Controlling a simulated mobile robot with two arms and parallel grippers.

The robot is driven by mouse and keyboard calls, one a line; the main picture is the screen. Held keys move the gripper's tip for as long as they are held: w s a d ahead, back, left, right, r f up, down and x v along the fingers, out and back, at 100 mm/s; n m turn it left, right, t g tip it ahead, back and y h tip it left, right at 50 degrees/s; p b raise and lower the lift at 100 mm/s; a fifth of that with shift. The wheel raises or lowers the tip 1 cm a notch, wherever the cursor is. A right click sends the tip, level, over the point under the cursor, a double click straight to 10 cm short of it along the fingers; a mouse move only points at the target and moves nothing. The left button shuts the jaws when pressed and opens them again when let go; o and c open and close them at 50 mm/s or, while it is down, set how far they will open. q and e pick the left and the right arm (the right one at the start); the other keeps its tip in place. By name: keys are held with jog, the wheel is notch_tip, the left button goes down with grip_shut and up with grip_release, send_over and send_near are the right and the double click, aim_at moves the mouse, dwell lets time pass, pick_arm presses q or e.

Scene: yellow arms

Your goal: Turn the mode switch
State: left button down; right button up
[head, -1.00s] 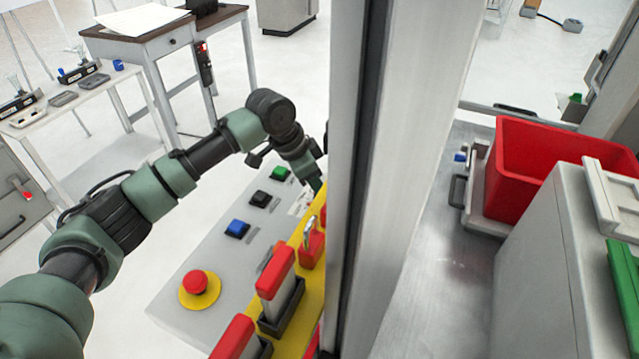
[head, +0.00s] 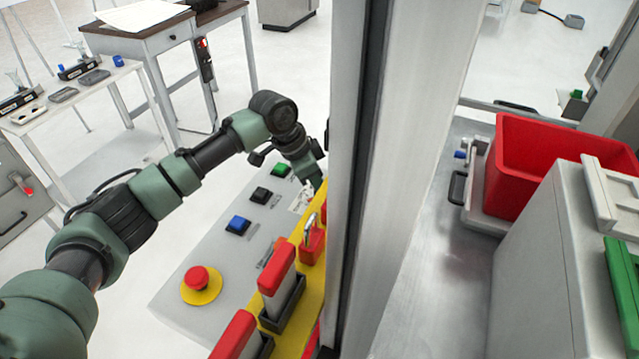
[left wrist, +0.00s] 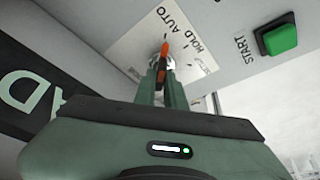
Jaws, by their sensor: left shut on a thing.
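The mode switch (left wrist: 165,58) has an orange-red handle on a white plate (left wrist: 125,45) in the left wrist view. The plate is marked AUTO and HOLD, with a third label partly hidden by my fingers. The handle's visible end points up in the picture, near the AUTO lettering. My left gripper (left wrist: 163,78) is shut on the handle. In the head view my left gripper (head: 317,183) is down at the far end of the panel, partly behind the grey post, and the switch is hidden there. My right gripper is not in view.
The grey control panel (head: 205,262) carries green, black and blue buttons and a red emergency stop (head: 196,278). A yellow strip with red-handled switches and a padlock (head: 312,235) runs beside the grey post (head: 400,150). The START button (left wrist: 278,38) is close to the switch plate.

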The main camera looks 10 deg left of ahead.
pick_arm(q)
jog(key=shift+w+m+g+h, duration=0.1)
jog(key=shift+m+g+h, duration=0.2)
jog(key=shift+m, duration=0.8)
jog(key=shift+m+g, duration=0.3)
jog(key=shift+m, duration=0.5)
jog(key=m+g, duration=0.1)
jog(key=m, duration=0.1)
jog(key=shift+w+m+b, duration=0.1)
jog(key=shift+m+b, duration=0.25)
jog(key=shift+m, duration=0.05)
jog(key=shift+m+g+b, duration=0.3)
jog(key=shift+m+g, duration=0.1)
jog(key=shift+m, duration=0.4)
jog(key=c, duration=1.5)
grip_release()
